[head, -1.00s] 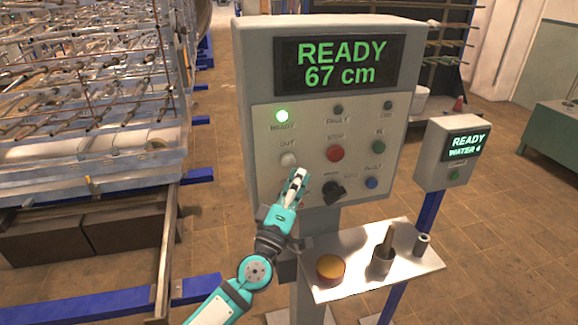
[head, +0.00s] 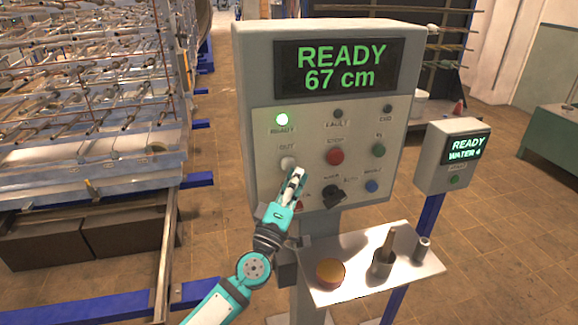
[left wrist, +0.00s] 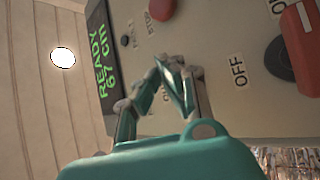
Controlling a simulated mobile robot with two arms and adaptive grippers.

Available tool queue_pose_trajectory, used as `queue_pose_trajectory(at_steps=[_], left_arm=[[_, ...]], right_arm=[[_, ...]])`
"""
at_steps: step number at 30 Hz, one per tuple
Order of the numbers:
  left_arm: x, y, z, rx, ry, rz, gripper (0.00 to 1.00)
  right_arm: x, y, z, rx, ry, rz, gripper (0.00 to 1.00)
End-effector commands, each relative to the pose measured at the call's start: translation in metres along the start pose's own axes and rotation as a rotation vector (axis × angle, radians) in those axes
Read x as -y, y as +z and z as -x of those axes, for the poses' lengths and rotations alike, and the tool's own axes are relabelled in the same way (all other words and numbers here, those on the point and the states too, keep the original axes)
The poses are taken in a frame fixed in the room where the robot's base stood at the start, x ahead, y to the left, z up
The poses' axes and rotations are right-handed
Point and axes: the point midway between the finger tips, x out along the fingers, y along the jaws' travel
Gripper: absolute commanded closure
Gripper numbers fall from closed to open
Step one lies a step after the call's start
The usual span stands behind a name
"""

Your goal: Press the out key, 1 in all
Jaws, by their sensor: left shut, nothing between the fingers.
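The out key is a white round button (head: 288,162) under the "OUT" label, on the left of the control panel (head: 262,185) in the head view. My left gripper (head: 297,172) is shut and empty. Its fingertips are just right of and slightly below the out key in the head view; whether they touch the panel I cannot tell. In the left wrist view the shut fingertips (left wrist: 176,68) point at the panel and hide the key. My right gripper is not in view.
A red stop button (head: 335,156), a green button (head: 378,150), a blue button (head: 372,186) and a black rotary switch (head: 333,197) share the panel. A shelf (head: 345,291) below holds small items. A second box (head: 432,178) stands at the right.

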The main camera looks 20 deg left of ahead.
Motion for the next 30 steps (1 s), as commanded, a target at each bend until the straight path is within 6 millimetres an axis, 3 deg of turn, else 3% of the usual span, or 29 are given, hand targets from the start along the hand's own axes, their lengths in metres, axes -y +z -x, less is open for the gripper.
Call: queue_pose_trajectory(at_steps=[30], left_arm=[[0.0041, -0.0043, -0.0060, 0.000, 0.000, 0.000, 1.00]], right_arm=[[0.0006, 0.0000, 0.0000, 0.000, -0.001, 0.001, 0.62]])
